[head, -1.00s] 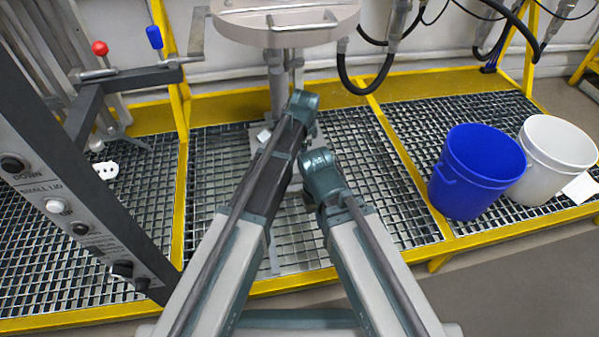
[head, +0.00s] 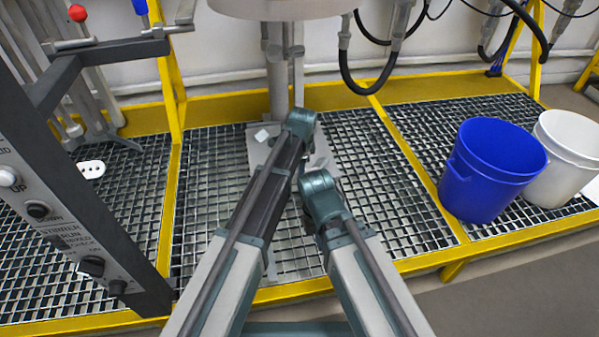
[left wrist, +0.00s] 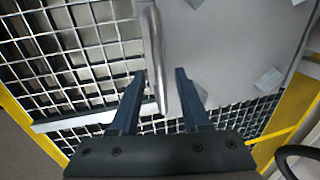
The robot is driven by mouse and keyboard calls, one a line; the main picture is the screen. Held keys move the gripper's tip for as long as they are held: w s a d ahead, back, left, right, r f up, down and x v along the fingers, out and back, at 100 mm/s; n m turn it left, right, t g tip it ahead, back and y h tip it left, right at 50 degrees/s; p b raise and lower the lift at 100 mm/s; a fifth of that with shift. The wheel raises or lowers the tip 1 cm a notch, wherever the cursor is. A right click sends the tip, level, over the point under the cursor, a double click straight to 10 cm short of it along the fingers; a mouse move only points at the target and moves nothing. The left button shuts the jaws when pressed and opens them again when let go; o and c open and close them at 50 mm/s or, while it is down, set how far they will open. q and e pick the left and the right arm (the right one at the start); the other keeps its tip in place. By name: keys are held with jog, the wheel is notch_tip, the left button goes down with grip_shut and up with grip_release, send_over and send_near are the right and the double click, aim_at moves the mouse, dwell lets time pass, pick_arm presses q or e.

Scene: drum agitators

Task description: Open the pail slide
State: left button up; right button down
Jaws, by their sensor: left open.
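A flat grey plate, which looks like the pail slide (head: 259,157), lies on the grating at the foot of the machine column, with a small pale square on it. My arms cover much of it in the head view. In the left wrist view the plate (left wrist: 225,50) fills the upper right. A metal rod (left wrist: 152,45) runs down from the top edge, and its lower end lies between the fingers of my left gripper (left wrist: 163,72). The fingers are open, with gaps beside the rod. Whether the rod joins the plate is unclear. My right gripper is not visible.
A blue pail (head: 490,170) and a white pail (head: 562,160) stand on the grating at right. A control panel (head: 75,215) rises at left. Yellow frame rails (head: 172,215) divide the grating. A black hose (head: 372,85) hangs at the back. A round head (head: 285,8) is above the column.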

pick_arm(q)
grip_shut()
dwell(1.4)
